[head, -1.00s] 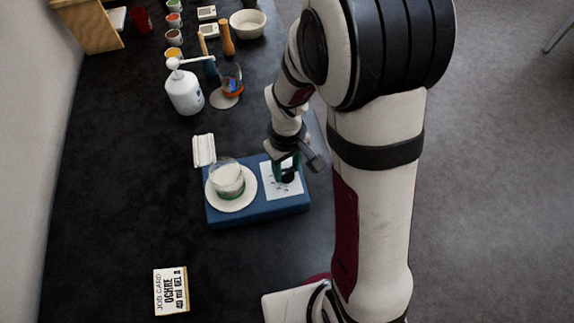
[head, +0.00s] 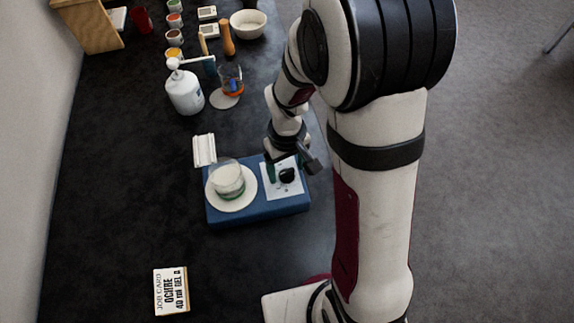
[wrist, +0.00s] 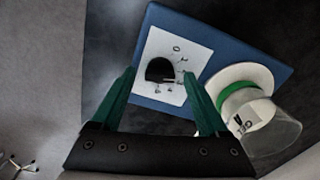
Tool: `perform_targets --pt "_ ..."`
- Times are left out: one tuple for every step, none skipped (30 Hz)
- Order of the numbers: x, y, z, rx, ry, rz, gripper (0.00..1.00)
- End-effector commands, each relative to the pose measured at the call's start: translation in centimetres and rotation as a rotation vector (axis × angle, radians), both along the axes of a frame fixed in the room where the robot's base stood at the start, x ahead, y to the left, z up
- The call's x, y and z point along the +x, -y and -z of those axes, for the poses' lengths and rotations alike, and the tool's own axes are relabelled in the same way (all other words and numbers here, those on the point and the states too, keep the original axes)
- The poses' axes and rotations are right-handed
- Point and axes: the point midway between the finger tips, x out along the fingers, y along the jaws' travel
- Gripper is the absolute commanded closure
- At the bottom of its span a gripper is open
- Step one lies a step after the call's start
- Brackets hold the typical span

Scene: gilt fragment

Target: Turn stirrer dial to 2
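The blue stirrer (head: 262,208) sits on the dark bench, with a white dial panel (head: 270,190) on its right side. The black dial (head: 287,175) stands on that panel and also shows in the wrist view (wrist: 159,69). Small marks and digits ring it; the pointer's exact setting is too small to read surely. A glass beaker (head: 227,177) with pale contents and a green band stands on the stirrer's round white plate (head: 233,207). My gripper (wrist: 159,73) is open, its green fingers apart and empty, with the dial beyond the fingertips in the wrist view.
A white ridged rest (head: 204,150) lies behind the stirrer, and a job card (head: 171,291) lies in front. A white pump bottle (head: 185,92), a beaker with orange and blue (head: 231,80) and a bowl (head: 248,24) stand farther back. The bench left of the stirrer is clear.

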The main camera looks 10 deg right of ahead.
Motion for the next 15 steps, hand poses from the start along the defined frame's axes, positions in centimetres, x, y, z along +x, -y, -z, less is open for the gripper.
perform_targets --pt "0.0 0.0 0.0 0.000 -0.001 0.000 0.22" --pt "0.0 0.0 0.0 0.000 -0.001 0.000 0.22" --pt "0.0 0.0 0.0 0.000 -0.001 0.000 0.22" --pt "0.0 0.0 0.0 0.000 -0.001 0.000 0.22" --pt "0.0 0.0 0.0 0.000 -0.001 0.000 0.22" --pt "0.0 0.0 0.0 0.000 -0.001 0.000 0.22" --pt "0.0 0.0 0.0 0.000 -0.001 0.000 0.22" --pt "0.0 0.0 -0.1 0.000 -0.001 0.000 0.22" --pt "0.0 0.0 -0.5 0.000 0.001 0.000 0.22" --pt "0.1 0.0 -0.9 0.000 0.002 -0.001 0.22" --pt "0.1 0.0 -1.4 0.000 0.002 0.000 0.22" --pt "0.1 0.0 -2.3 0.000 0.004 0.001 0.22" --pt "0.1 0.0 -3.1 0.001 0.006 0.001 0.22" --pt "0.1 0.0 -4.0 0.000 0.006 0.000 0.22" --pt "0.1 0.0 -5.3 0.001 0.007 0.001 0.22"
